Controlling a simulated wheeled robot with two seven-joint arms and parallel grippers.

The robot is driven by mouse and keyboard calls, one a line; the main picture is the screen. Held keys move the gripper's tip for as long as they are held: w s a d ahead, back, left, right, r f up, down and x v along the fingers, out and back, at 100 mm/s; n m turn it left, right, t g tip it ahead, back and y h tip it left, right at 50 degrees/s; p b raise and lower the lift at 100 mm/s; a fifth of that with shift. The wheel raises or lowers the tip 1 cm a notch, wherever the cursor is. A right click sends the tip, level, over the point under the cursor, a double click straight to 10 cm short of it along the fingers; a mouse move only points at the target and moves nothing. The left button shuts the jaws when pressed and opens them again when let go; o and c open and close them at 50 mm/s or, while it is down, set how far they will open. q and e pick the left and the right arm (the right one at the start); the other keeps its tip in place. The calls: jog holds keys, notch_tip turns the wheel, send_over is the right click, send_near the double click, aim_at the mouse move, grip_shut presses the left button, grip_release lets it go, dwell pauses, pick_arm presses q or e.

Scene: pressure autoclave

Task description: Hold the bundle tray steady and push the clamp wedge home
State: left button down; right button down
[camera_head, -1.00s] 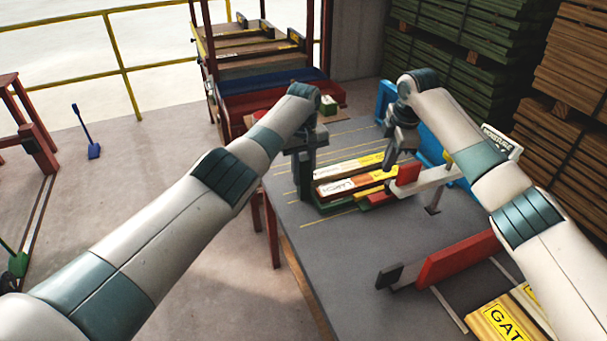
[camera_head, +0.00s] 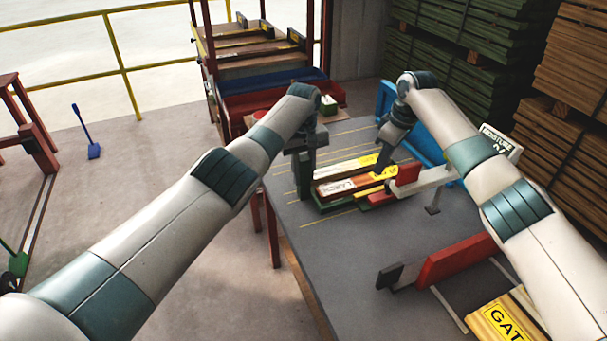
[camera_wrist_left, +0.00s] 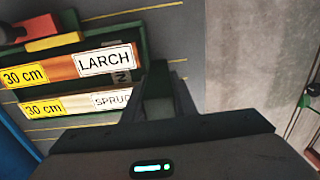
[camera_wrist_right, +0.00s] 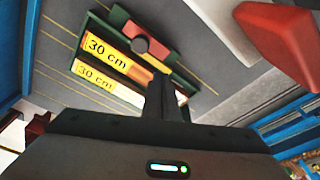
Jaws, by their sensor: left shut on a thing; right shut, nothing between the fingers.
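The green bundle tray (camera_head: 322,207) lies on the grey bench and holds two wooden bundles with yellow "30 cm" labels. The larch bundle (camera_wrist_left: 88,67) and the spruce bundle (camera_wrist_left: 80,103) lie side by side. A red block with a yellow part, seemingly the clamp wedge (camera_wrist_left: 55,42), lies along the tray's long side beside the larch bundle. A dark round knob (camera_wrist_right: 140,46) shows by it. My left gripper (camera_head: 303,186) is shut on the tray's end wall. My right gripper (camera_head: 383,166) is shut and empty, over the tray's other end; its contact is unclear.
A red block on a pale bar (camera_head: 407,173) stands just right of the tray. A larger red stop (camera_head: 458,260) and yellow-labelled boards (camera_head: 508,318) are at the near right. A blue frame (camera_head: 425,140) stands behind. Bare bench lies in front of the tray.

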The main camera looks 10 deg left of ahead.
jog(key=shift+f, duration=0.1)
send_over(373, 199)
jog(key=shift+w+d+f, duration=0.1)
jog(key=shift+f, duration=1.5)
jog(key=shift+w+d+f, duration=0.1)
jog(key=shift+f, duration=1.5)
jog(key=shift+f, duration=0.2)
jog(key=shift+f, duration=1.2)
jog(key=shift+s+f, duration=0.15)
jog(key=shift+f, duration=0.15)
jog(key=shift+s+d+f, duration=0.1)
jog(key=shift+f, duration=0.1)
jog(key=shift+a+r, duration=0.35)
jog(key=shift+r, duration=0.45)
notch_tip(373, 199, up, 6)
jog(key=a, duration=0.1)
jog(key=shift+s, duration=0.3)
